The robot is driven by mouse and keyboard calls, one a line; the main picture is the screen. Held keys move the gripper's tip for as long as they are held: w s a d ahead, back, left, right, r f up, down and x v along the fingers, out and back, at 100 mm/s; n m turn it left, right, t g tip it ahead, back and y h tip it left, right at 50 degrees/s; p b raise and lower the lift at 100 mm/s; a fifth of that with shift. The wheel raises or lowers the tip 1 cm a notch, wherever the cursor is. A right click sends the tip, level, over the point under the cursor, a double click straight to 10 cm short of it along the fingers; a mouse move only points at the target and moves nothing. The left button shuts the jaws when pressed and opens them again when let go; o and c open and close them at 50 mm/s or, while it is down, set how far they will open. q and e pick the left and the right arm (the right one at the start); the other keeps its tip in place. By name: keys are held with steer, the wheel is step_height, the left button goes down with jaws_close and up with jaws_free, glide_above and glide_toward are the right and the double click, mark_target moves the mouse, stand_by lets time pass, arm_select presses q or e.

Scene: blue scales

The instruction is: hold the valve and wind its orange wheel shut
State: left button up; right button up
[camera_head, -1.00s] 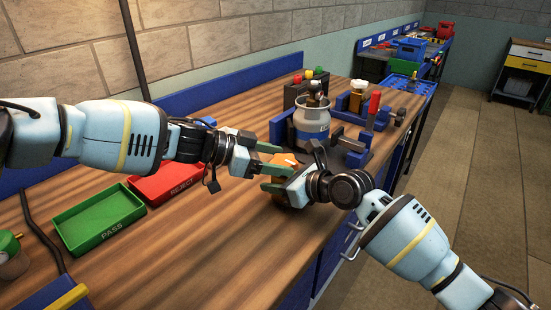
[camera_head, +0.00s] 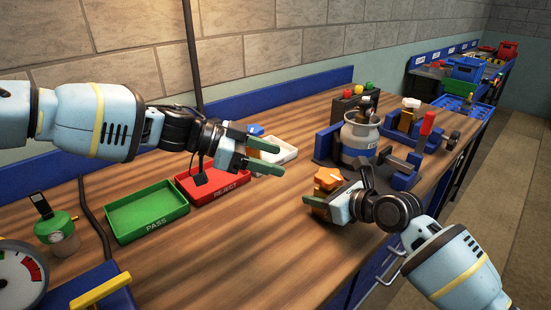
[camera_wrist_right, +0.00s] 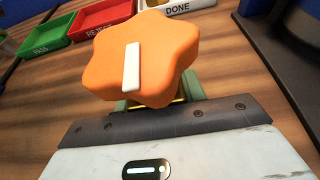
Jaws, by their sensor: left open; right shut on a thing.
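The valve's orange lobed wheel (camera_head: 328,177) is above the bench at the front centre. It fills the upper middle of the right wrist view (camera_wrist_right: 150,55), with a white mark on its top. My right gripper (camera_head: 318,205) is shut on the valve body below the wheel; the body is mostly hidden by the wheel and fingers. My left gripper (camera_head: 276,158) is open and empty, with its green fingers up and left of the wheel, apart from it. I cannot tell how far the wheel is wound.
A green PASS tray (camera_head: 147,211), a red REJECT tray (camera_head: 212,184) and a white DONE tray (camera_head: 284,152) lie left of the valve. A silver canister (camera_head: 358,140) and a blue fixture with a red handle (camera_head: 427,123) stand behind right. A gauge (camera_head: 18,278) is at front left.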

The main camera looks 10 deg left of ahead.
steer(key=o, duration=1.4)
steer(key=shift+d, duration=0.1)
steer(key=v, duration=1.2)
steer(key=shift+s, duration=0.1)
